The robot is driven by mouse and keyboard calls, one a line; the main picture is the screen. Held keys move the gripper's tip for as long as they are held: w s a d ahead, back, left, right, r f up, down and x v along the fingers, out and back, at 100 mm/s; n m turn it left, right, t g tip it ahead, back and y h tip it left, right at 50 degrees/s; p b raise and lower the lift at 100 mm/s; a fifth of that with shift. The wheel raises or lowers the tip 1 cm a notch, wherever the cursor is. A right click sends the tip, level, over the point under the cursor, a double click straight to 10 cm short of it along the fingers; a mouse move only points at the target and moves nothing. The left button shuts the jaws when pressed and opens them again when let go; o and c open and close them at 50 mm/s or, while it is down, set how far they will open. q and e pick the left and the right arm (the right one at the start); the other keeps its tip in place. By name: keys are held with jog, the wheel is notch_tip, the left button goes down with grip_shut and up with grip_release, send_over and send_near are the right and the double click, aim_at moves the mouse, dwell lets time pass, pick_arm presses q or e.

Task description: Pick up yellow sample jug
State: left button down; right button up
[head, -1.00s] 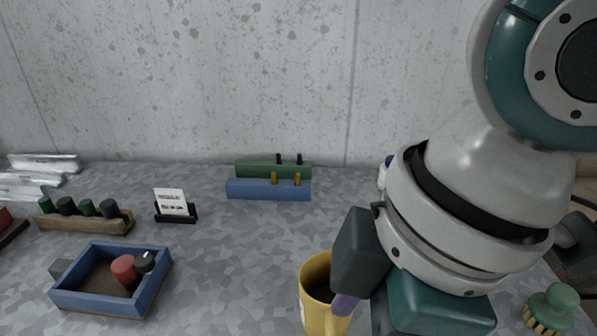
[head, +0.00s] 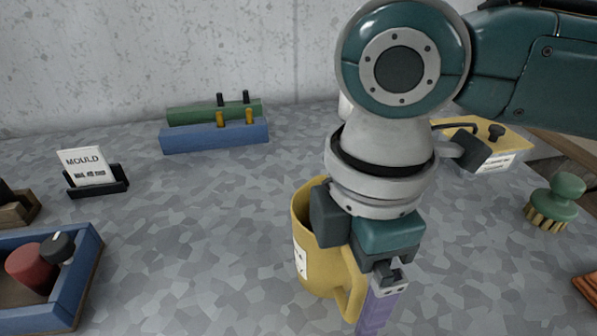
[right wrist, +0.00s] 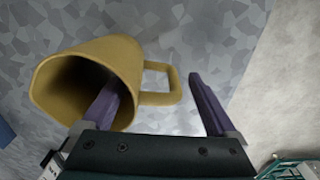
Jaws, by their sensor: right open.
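The yellow jug (head: 312,262) stands upright on the speckled grey table, with a pale label on its side and its handle toward the front right. My right gripper (head: 350,280) points down at the jug, and its body covers part of the rim. One purple finger shows outside the handle; the other is hidden in the head view. In the right wrist view, the open fingers (right wrist: 153,88) straddle the handle of the jug (right wrist: 125,55), one overlapping the jug's mouth and one beyond the handle. Contact cannot be told. My left gripper is out of view.
A blue tray (head: 88,270) with a red and a black-topped item lies at left. A MOULD card (head: 87,167) and green and blue peg blocks (head: 215,136) stand behind.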

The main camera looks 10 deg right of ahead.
notch_tip(320, 180, down, 3)
jog(key=shift+r, duration=0.1)
grip_shut()
dwell(0.7)
jog(key=shift+r, duration=0.1)
